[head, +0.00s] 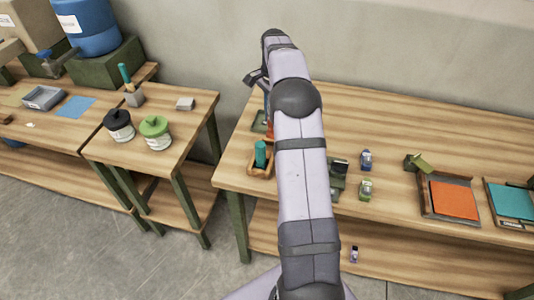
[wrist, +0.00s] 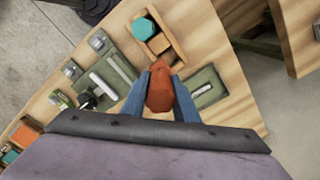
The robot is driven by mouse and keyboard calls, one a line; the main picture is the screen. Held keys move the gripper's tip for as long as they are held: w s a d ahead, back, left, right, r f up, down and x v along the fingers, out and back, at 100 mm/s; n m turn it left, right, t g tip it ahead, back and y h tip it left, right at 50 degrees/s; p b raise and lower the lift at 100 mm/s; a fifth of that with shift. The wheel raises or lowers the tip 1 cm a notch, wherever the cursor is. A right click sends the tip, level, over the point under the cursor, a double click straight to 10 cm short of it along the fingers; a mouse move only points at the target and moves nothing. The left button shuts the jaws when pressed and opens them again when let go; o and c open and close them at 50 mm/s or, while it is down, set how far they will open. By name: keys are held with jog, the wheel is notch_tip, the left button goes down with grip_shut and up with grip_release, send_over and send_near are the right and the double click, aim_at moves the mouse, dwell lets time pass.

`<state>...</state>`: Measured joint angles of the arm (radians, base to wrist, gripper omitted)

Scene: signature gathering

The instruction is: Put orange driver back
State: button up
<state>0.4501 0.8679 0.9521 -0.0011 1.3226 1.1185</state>
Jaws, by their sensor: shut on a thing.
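My gripper (wrist: 160,78) is shut on the orange driver (wrist: 160,96), whose handle sits between the two blue fingers in the wrist view. A sliver of orange (head: 269,126) shows beside my arm in the head view, where the arm hides most of the gripper. The wooden holder (wrist: 177,44) is just beyond the fingertips. The teal driver (wrist: 143,28) stands in one of its compartments. In the head view the holder (head: 260,174) and teal handle (head: 261,153) are left of my arm. The driver's lower end is hidden.
Green trays lie either side of the driver in the wrist view, one at right (wrist: 212,90) and one at left (wrist: 122,82). Small jars (head: 366,160) and an orange-topped tray (head: 452,198) stand right of my arm. The bench's back right is clear.

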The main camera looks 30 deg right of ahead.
jog(key=shift+w+a+r+b, duration=0.2)
jog(key=shift+w+a+r, duration=0.1)
jog(key=shift+w, duration=0.25)
jog(key=shift+w+a+r+b, duration=0.2)
jog(key=shift+w+r, duration=0.1)
jog(key=shift+w, duration=0.25)
jog(key=shift+f, duration=0.1)
jog(key=shift+f+p, duration=1.65)
jog(key=shift+f, duration=3.25)
jog(key=shift+f, duration=0.1)
jog(key=o, duration=1.1)
jog(key=shift+f, duration=0.1)
jog(key=shift+c, duration=0.2)
notch_tip(320, 180, up, 12)
jog(key=b, duration=0.2)
jog(key=shift+r+b, duration=0.2)
jog(key=shift+b, duration=0.15)
